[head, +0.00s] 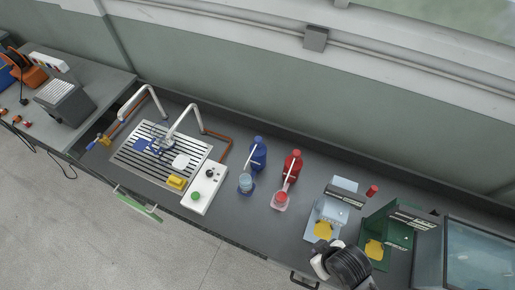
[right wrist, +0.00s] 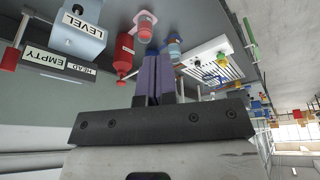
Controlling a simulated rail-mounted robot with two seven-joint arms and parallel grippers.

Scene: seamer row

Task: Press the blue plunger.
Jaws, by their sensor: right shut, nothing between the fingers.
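A blue pump bottle (head: 258,154), whose top is the blue plunger, stands at the back of the dark counter in the head view. A cup with blue contents (head: 245,183) stands under its spout. My right arm shows at the lower right of the head view, well to the right of the bottle, but its fingertips cannot be made out there. In the right wrist view the purple fingers of my right gripper (right wrist: 157,80) are together and empty. They largely hide the blue bottle there. The blue cup (right wrist: 174,48) shows beyond them. My left gripper is not in view.
A red pump bottle (head: 293,166) with its cup (head: 281,199) stands right of the blue one. Further right are a light blue device (head: 335,207) and a green device (head: 392,228). A white control box (head: 204,187) and sink grate (head: 140,152) lie left.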

